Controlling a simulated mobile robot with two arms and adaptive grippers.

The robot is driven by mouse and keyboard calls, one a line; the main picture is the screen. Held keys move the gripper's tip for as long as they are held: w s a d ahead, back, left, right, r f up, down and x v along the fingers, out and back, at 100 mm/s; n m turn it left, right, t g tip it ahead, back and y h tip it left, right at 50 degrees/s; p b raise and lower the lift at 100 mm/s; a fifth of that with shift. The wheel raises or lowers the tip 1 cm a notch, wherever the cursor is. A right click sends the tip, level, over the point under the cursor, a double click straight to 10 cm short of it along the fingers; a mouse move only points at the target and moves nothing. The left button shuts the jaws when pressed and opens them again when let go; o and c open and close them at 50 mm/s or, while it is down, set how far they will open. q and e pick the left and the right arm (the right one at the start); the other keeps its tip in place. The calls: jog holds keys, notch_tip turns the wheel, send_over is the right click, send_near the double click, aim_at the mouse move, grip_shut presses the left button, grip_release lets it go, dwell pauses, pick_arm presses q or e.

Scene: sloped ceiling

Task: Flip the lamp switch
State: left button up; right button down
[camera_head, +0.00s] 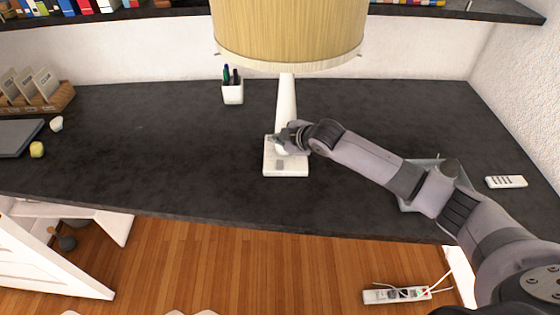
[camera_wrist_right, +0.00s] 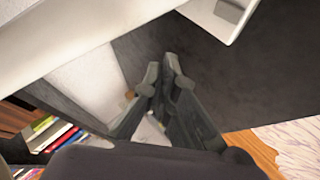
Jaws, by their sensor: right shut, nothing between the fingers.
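The lamp stands on the dark desk with a wide yellow shade (camera_head: 288,32), a white stem (camera_head: 286,98) and a white square base (camera_head: 286,171). A small grey patch on the base, likely the switch (camera_head: 279,164), shows just in front of my right gripper (camera_head: 281,143). That gripper is over the base beside the stem's foot. Whether it touches the base or switch I cannot tell. In the right wrist view its two fingers (camera_wrist_right: 165,72) are together and empty. A pale band (camera_wrist_right: 75,35) there may be part of the lamp. My left gripper is out of view.
A white pen cup (camera_head: 233,92) stands behind and left of the lamp. A remote (camera_head: 506,182) lies at right, and a tray-like object (camera_head: 407,206) sits partly under my right arm. A card rack (camera_head: 38,92) is at far left. The desk's left middle is clear.

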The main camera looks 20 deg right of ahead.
jog(key=shift+f, duration=0.1)
jog(key=b, duration=0.8)
send_over(278, 165)
jog(key=f, duration=0.6)
jog(key=shift+s+f, duration=0.2)
jog(key=shift+f, duration=0.2)
jog(key=shift+w+f+b, duration=0.2)
jog(key=shift+f+b, duration=0.1)
jog(key=shift+f, duration=0.6)
jog(key=shift+d+f, duration=0.1)
jog(key=shift+f, duration=0.3)
jog(key=shift+w+f, duration=0.1)
jog(key=shift+f, duration=0.25)
jog(key=shift+r, duration=0.15)
jog(key=shift+r+p, duration=0.65)
jog(key=shift+p, duration=0.15)
